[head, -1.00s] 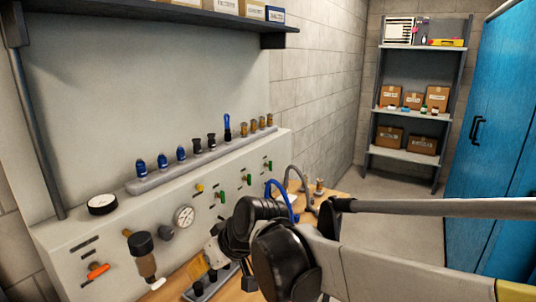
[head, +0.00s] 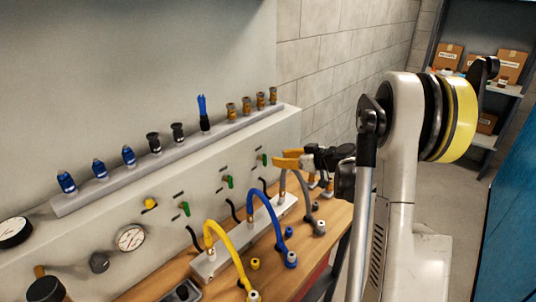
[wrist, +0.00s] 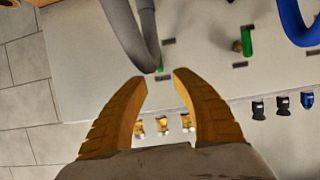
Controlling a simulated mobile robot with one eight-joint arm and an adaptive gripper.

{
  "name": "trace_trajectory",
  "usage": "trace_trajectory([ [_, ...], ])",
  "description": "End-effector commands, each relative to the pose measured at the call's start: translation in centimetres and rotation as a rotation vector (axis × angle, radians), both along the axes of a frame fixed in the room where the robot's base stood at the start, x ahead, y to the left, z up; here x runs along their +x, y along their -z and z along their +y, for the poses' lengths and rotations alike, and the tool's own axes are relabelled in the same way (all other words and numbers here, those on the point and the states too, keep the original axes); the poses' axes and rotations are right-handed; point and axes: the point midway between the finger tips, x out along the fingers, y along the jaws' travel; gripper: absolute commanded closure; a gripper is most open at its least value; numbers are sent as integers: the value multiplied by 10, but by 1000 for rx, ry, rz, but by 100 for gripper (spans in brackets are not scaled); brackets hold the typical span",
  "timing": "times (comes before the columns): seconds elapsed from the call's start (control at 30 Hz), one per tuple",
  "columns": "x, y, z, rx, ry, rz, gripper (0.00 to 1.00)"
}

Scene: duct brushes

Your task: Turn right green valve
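Several small green valve handles sit on the grey panel. The right green valve (head: 264,159) is the rightmost; in the wrist view this valve (wrist: 160,63) is a small green bit, mostly hidden behind the grey hose. The middle green valve (head: 229,181) and left green valve (head: 184,208) are farther left. In the wrist view the middle valve (wrist: 247,41) shows at the upper right. My gripper (head: 279,159), with yellow ridged fingers, is just right of the right valve. In the wrist view my gripper (wrist: 160,77) is open and empty, fingertips pointing towards that valve. I cannot tell contact.
A grey hose (head: 302,182), blue hose (head: 263,203) and yellow hose (head: 228,245) arch above the wooden bench (head: 185,260). The grey hose is close to my gripper. Blue, black and brass fittings line the ledge (head: 100,195) above. A blue cabinet (head: 505,225) stands far right.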

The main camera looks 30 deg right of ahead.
Motion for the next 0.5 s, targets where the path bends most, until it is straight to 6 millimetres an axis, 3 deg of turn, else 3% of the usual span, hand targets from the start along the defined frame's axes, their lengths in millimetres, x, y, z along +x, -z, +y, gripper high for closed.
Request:
trace_trajectory([
  [0.3,55,26,21,1,-1,1,67],
  [0.5,73,33,27,1,0,1,67],
])
